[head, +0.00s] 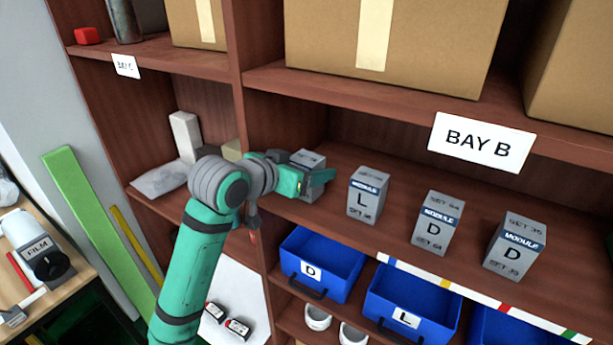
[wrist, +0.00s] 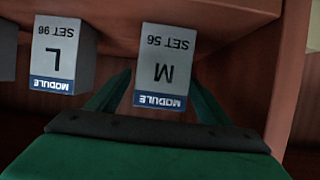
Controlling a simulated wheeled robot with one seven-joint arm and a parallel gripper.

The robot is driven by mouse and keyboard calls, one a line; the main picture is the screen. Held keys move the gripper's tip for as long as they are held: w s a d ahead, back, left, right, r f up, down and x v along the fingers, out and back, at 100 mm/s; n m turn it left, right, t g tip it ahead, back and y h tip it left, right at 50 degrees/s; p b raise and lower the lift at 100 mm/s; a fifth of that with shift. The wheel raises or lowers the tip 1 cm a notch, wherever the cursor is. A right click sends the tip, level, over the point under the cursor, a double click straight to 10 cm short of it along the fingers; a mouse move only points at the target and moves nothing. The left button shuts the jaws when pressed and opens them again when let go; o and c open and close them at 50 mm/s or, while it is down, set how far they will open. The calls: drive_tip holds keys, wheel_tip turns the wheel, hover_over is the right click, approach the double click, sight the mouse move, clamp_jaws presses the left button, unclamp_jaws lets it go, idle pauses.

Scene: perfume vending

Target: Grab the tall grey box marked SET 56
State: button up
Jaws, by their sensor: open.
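The grey SET 56 box, marked MODULE and M, stands on the Bay B shelf. In the wrist view the SET 56 box (wrist: 165,62) appears upside down, centred ahead of my gripper. In the head view its top (head: 308,158) shows, with its front partly hidden by my gripper (head: 318,180). My gripper is open, and its green fingers (wrist: 160,95) show on either side of the box in the wrist view. I see no finger closed on it. I cannot tell how deep the box is between them.
A grey L box, SET 96 (wrist: 62,55), stands beside it; it also shows in the head view (head: 368,195). Two D boxes (head: 438,222) (head: 514,246) stand farther right. Blue bins (head: 322,262) sit below. An upright divider (head: 240,120) is close left of my gripper.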

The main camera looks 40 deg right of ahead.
drive_tip(key=shift+c, duration=0.6)
drive_tip(key=c, duration=1.2)
drive_tip(key=shift+r, duration=0.15)
